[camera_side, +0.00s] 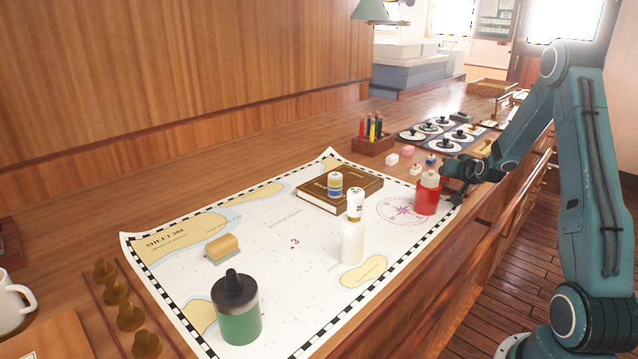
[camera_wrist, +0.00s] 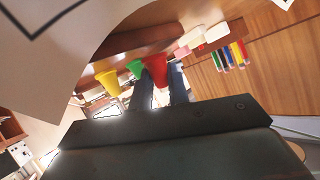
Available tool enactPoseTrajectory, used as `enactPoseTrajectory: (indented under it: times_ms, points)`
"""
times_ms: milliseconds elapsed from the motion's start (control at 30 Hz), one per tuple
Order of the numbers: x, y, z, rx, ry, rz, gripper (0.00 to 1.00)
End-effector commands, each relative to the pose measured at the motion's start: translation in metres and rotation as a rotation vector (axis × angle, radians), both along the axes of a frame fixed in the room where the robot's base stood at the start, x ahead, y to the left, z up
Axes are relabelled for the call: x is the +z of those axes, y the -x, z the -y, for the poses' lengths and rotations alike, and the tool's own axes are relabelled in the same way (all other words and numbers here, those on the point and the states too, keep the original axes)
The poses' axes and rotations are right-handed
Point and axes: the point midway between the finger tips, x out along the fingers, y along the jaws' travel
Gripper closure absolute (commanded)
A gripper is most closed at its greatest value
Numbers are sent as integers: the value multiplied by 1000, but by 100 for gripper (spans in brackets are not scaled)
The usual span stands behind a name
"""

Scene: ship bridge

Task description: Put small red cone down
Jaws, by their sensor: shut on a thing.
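In the wrist view, a small red cone (camera_wrist: 157,68) sits between the two dark fingers of my gripper (camera_wrist: 160,90), which is shut on it. The view is turned over, so the cone's wide end points up in the picture and its narrow end lies toward my gripper. I cannot tell whether its base touches the wooden surface. In the side view, my gripper (camera_side: 456,195) is low at the chart's right edge, just right of a red cylinder (camera_side: 427,201) with a pale top. I cannot make out the cone there.
A green cone (camera_wrist: 135,68) and a yellow cone (camera_wrist: 109,82) stand close beside the red one. The chart (camera_side: 290,280) carries a brown book (camera_side: 345,198), a white bottle (camera_side: 353,243) and a green jar (camera_side: 238,322). Small blocks and a pencil holder (camera_side: 372,146) lie behind.

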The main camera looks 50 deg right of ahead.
Motion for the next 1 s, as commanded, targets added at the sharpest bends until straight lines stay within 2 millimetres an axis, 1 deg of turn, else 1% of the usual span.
enactPoseTrajectory:
  times_ms: [33, 100, 567, 600, 667, 700, 1000]
  points:
    - [-5, 0, 0, 0, -1, -2, 100]
    - [-8, 0, 0, -1, -1, -1, 100]
    - [-12, 0, 0, 0, 1, -1, 100]
    - [-12, 0, 0, -1, 2, 0, 75]
    - [-12, 0, 0, -1, 2, 0, 63]
    - [-12, 0, 0, -1, 2, 0, 61]
    - [-12, 0, 0, 0, 1, -1, 61]
